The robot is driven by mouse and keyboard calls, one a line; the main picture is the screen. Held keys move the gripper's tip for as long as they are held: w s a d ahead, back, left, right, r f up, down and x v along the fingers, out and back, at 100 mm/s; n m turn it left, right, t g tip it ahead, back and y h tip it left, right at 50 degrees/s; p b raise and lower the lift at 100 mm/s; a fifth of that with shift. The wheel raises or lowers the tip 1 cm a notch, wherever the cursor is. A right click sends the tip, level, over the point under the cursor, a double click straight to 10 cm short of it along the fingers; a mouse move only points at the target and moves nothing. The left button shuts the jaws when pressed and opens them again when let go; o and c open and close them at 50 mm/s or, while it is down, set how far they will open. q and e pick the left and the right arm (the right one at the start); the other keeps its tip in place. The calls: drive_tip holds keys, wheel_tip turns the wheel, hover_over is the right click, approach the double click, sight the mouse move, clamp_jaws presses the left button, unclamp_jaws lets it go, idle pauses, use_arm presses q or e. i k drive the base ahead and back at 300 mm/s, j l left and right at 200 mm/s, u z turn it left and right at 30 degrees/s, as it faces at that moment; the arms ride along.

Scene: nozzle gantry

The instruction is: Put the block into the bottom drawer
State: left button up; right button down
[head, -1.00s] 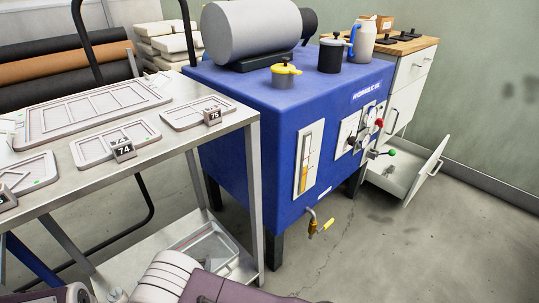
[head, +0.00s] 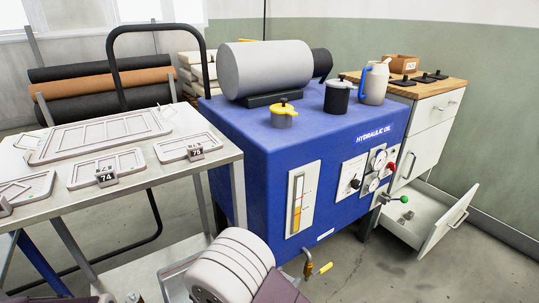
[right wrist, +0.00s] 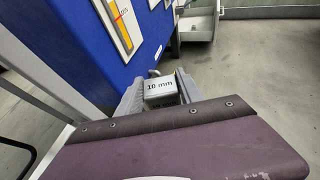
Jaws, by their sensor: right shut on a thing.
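A grey block labelled "10 mm" (right wrist: 160,88) is held between the jaws of my right gripper (right wrist: 160,98) in the right wrist view. The gripper is shut on it, above the floor beside the blue hydraulic unit. In the head view my right arm shows at the bottom, but the jaws and block cannot be made out. The bottom drawer (head: 448,221) of the white cabinet stands pulled open at the right, with small items inside. It seems to show also at the top of the right wrist view (right wrist: 196,27).
The blue hydraulic unit (head: 262,172) stands between my arm and the drawer, with a yellow-handled tap (head: 318,268) and a green-knobbed lever (head: 400,199) sticking out. A metal table (head: 62,199) with trays is at the left. Floor before the drawer is clear.

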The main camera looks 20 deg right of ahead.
sight(427, 203)
drive_tip(key=l, duration=0.75)
drive_tip(key=l+u, duration=0.15)
drive_tip(key=l, duration=1.3)
drive_tip(key=k+l+u, duration=0.15)
drive_tip(key=l, duration=1.3)
drive_tip(key=k+l+u, duration=0.15)
drive_tip(key=l, duration=0.55)
drive_tip(key=i+l, duration=0.15)
drive_tip(key=l, duration=0.75)
drive_tip(key=i+l+u, duration=0.1)
drive_tip(key=l, duration=0.75)
drive_tip(key=i+l, duration=0.1)
drive_tip(key=l, duration=0.8)
drive_tip(key=u, duration=0.05)
